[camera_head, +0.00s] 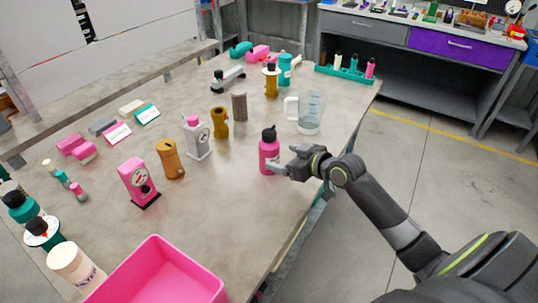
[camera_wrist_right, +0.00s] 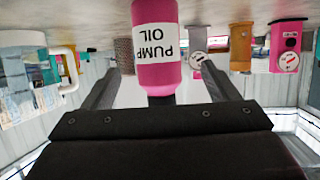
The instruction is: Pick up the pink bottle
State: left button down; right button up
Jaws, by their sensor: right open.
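The pink bottle (camera_head: 269,150) stands upright on the table with a dark cap, near the table's right edge. My right gripper (camera_head: 278,165) is open beside it, at its right side in the head view. In the right wrist view, which is upside down, the bottle (camera_wrist_right: 156,45) shows a white "PUMP OIL" label between the two spread fingers of my right gripper (camera_wrist_right: 162,68). I cannot tell whether either finger touches it. My left gripper is in neither view.
A clear jug (camera_head: 310,113) stands behind the bottle. A grey pump part (camera_head: 198,140), brown part (camera_head: 170,160) and pink device (camera_head: 138,184) stand to the left. A pink bin (camera_head: 160,272) is at the front. Table surface around the bottle is clear.

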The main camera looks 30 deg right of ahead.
aim_at(269, 131)
jog(key=shift+p+x, duration=0.4)
jog(key=shift+x, duration=3.3)
jog(key=shift+w+d+r, duration=0.1)
jog(key=shift+r, duration=0.05)
jog(key=c, duration=1.3)
notch_tip(269, 131, up, 10)
jog(key=shift+r, duration=0.1)
